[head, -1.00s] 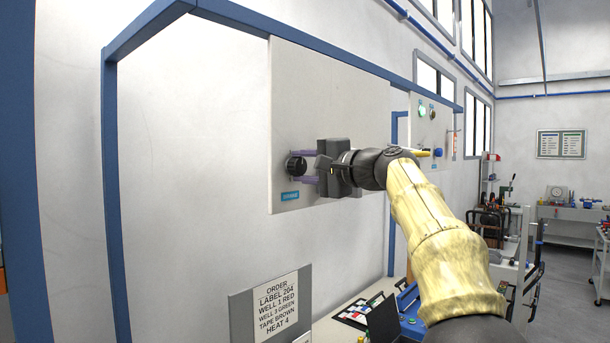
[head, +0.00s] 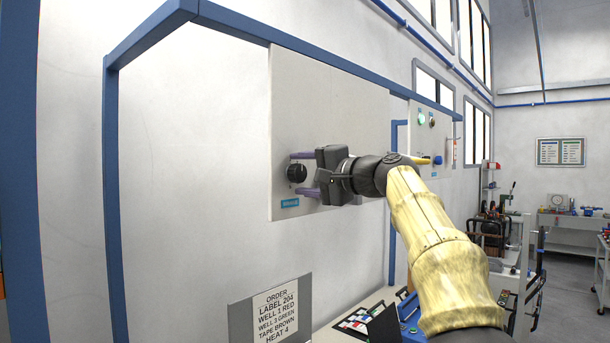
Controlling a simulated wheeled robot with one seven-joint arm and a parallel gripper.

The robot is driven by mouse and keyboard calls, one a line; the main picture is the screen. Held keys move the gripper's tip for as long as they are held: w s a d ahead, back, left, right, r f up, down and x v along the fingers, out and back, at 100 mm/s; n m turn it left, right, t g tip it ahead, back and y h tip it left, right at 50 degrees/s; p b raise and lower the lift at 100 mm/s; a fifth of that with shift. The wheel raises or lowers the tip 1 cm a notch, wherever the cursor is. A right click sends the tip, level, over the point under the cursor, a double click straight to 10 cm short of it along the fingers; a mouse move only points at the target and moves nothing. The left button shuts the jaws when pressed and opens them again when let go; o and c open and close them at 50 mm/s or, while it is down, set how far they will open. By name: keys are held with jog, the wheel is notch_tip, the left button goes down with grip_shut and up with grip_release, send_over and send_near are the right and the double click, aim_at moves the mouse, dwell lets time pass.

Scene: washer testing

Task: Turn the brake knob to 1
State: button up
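A round black knob (head: 296,172) sits on the pale panel (head: 335,105), above a small blue label (head: 290,203) too small to read. No pointer or scale on the knob can be made out. My gripper (head: 299,174) reaches in from the right, with one purple finger above the knob and one below it. The fingers are spread, with a visible gap between each finger and the knob. The fingertips are about level with the knob; whether they touch the panel cannot be told.
A blue frame (head: 110,200) surrounds the panel. A second panel at the right has a green light (head: 421,118) and a blue button (head: 438,160). An order sign (head: 275,312) stands below, beside a bench with a blue device (head: 410,312). Open floor lies at the right.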

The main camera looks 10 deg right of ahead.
jog(key=b+v, duration=0.5)
jog(key=v, duration=1.2)
jog(key=shift+s+b, duration=0.15)
jog(key=shift+b, duration=0.2)
jog(key=shift+d, duration=0.1)
